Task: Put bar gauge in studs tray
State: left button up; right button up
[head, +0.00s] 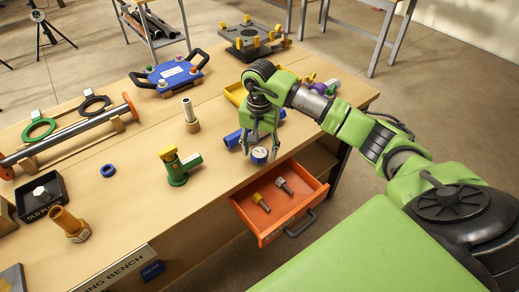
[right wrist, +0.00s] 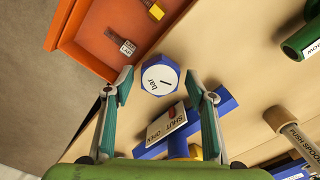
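The bar gauge has a white round dial marked "bar" on a blue body. In the head view the gauge (head: 259,155) lies near the bench's front edge, just behind the orange drawer. In the right wrist view the gauge (right wrist: 160,77) is ahead, between the two fingertips. My right gripper (head: 261,141) is open and empty above it, fingers pointing down. No readable label marks a studs tray; a yellow tray (head: 234,95) stands farther back, partly hidden by my right arm. My left gripper is not in view.
A blue valve with a SHUT/OPEN plate (right wrist: 166,124) lies close to the gauge. A green valve (head: 177,172), a push-spool post (head: 190,118) and a blue handled plate (head: 172,73) stand left.

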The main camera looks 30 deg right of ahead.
aim_at(259, 152)
jog(key=shift+r+p, duration=0.3)
notch_tip(259, 152, up, 12)
jog(key=b, duration=0.2)
dwell(0.6)
